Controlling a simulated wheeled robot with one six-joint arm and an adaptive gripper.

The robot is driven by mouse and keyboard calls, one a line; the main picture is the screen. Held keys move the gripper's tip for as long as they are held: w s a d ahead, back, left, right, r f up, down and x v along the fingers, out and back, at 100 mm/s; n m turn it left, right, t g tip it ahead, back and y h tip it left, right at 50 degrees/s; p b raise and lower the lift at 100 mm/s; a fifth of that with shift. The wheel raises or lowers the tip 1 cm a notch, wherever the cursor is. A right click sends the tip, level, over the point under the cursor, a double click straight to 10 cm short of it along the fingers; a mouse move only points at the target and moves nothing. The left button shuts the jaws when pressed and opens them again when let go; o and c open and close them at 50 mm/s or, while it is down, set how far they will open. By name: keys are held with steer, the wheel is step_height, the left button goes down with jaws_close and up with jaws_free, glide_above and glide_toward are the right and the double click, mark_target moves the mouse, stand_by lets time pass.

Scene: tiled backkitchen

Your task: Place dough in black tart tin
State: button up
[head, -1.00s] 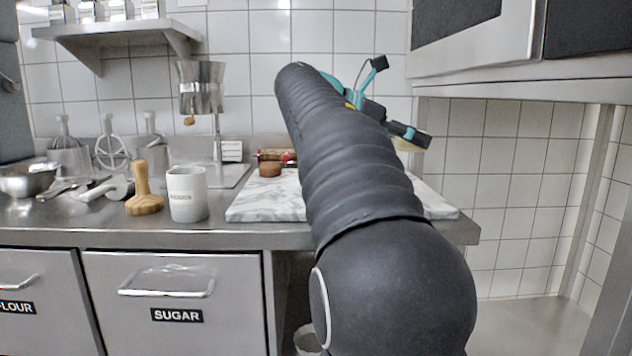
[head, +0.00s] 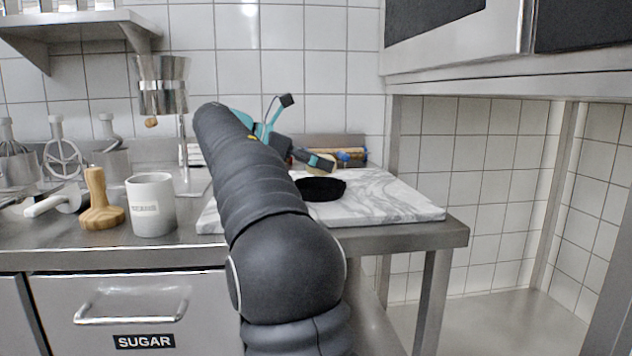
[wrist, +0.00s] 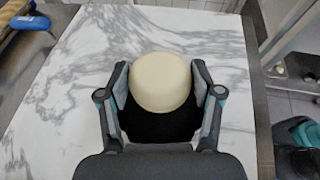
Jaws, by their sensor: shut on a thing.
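The dough (wrist: 160,82) is a pale round piece between the fingers of my gripper (wrist: 160,88) in the wrist view. My gripper is shut on it, and it also shows in the head view (head: 318,166). The dough (head: 322,172) is partly hidden behind the gripper in the head view. The black tart tin (head: 320,190) lies on the marble board, below and beside the gripper. In the wrist view the tin (wrist: 160,124) is a black area under the dough, partly hidden by it. I cannot tell the exact gap between dough and tin.
The marble board (head: 385,203) ends close to the counter's right edge. A rolling pin (head: 350,156) lies at the back. A steel cabinet (head: 450,40) hangs above right.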

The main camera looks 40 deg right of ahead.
steer(key=shift+w+f+b, duration=0.1)
steer(key=shift+f+b, duration=0.65)
steer(key=shift+f, duration=1.3)
steer(key=shift+f, duration=0.15)
steer(key=o, duration=0.9)
steer(key=p+v, duration=0.3)
steer(key=v, duration=0.9)
